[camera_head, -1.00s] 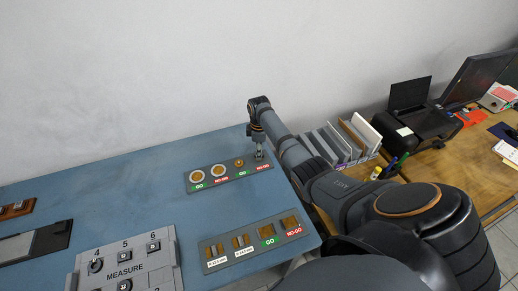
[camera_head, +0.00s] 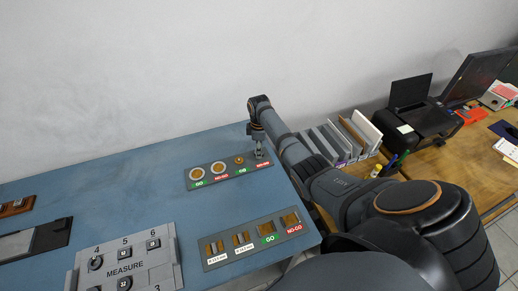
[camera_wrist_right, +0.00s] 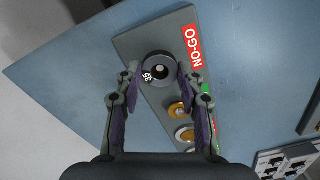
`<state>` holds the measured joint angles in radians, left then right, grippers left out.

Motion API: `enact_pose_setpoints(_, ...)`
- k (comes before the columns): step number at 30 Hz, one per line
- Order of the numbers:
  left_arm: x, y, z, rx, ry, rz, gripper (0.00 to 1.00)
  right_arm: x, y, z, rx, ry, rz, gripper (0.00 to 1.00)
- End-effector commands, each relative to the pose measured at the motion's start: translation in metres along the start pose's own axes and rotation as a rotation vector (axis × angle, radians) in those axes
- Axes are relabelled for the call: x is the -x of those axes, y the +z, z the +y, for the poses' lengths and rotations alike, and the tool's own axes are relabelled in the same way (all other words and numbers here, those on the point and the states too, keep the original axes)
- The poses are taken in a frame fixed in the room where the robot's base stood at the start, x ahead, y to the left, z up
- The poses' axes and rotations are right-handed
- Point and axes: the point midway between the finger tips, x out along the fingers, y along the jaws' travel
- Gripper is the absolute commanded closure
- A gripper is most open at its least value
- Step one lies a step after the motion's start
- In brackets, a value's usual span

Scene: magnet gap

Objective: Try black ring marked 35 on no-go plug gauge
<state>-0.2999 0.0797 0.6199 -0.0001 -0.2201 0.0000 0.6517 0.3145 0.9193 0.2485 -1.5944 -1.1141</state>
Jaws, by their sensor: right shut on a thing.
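The black ring marked 35 (camera_wrist_right: 149,62) is between the fingertips of my right gripper (camera_wrist_right: 158,72), which is shut on it. Its 35 label faces up on the left side. The no-go plug gauge (camera_wrist_right: 161,71) shows as a grey round end inside the ring's opening. Whether the ring is around the plug or just above it, I cannot tell. In the head view my right gripper (camera_head: 258,155) points down at the NO-GO end of the grey gauge plate (camera_head: 228,174), and its fingers hide the ring there. My left gripper is not in view.
A brass GO plug (camera_wrist_right: 177,109) stands beside the ring on the same plate, with larger round gauges beyond it. A second gauge plate (camera_head: 255,252) and the MEASURE panel (camera_head: 130,266) lie nearer.

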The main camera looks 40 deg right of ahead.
Motion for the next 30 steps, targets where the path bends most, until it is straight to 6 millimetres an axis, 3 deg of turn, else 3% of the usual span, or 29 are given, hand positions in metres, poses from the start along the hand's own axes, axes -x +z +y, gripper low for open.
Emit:
enact_pose_setpoints(9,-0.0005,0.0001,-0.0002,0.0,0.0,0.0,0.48,-0.0024,-0.0003,0.0001,0.0,0.0,0.0,0.94)
enact_pose_setpoints(10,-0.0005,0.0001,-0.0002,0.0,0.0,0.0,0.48,-0.0024,-0.0003,0.0001,0.0,0.0,0.0,0.6)
enact_pose_setpoints(16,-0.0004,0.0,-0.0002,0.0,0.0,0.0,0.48,-0.0024,-0.0002,0.0001,0.0,0.0,0.0,0.35)
enact_pose_setpoints(22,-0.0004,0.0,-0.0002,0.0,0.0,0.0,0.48,-0.0025,-0.0002,0.0,0.0,0.0,0.0,0.35)
enact_pose_setpoints(30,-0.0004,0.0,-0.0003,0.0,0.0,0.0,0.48,-0.0026,-0.0001,-0.0001,0.0,0.0,0.0,0.54)
